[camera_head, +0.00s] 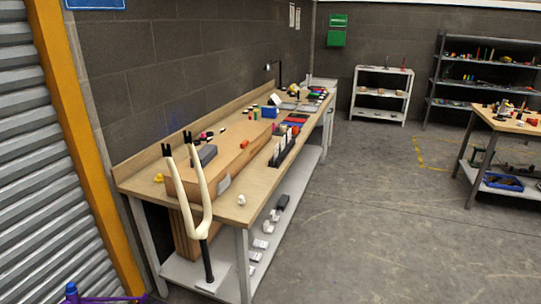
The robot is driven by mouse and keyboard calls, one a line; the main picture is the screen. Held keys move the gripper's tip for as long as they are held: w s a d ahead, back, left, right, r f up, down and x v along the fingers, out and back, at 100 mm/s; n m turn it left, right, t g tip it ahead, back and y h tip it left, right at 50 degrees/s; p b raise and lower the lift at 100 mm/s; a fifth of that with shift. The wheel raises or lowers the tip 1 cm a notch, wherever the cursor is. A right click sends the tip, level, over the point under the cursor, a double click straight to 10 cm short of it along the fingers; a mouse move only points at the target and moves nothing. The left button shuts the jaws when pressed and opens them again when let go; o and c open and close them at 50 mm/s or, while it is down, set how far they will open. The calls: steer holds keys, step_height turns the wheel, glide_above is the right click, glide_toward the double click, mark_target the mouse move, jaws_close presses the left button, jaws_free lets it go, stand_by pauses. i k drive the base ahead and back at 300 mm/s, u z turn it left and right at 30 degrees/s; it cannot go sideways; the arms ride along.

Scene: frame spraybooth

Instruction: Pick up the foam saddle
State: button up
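A dark grey block (203,156), possibly the foam saddle, lies near the left end of the workbench (232,214). It is too small in the head view to be sure what it is. It appears to rest on or just behind a long wooden box or board (232,160). A cream two-pronged fork (200,205) with black tips and a black lower end stands upright in front of the bench and partly covers this area. My gripper is not in view.
Several small parts and a blue box (269,111) crowd the bench's far half. A dark rack (286,145) stands along its front edge. A purple and blue object (72,293) shows at the bottom left. The floor (370,220) right of the bench is clear.

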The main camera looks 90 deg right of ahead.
mark_target(207, 153)
steer(key=z, duration=0.65)
steer(key=i, duration=0.25)
steer(key=z, duration=2.3)
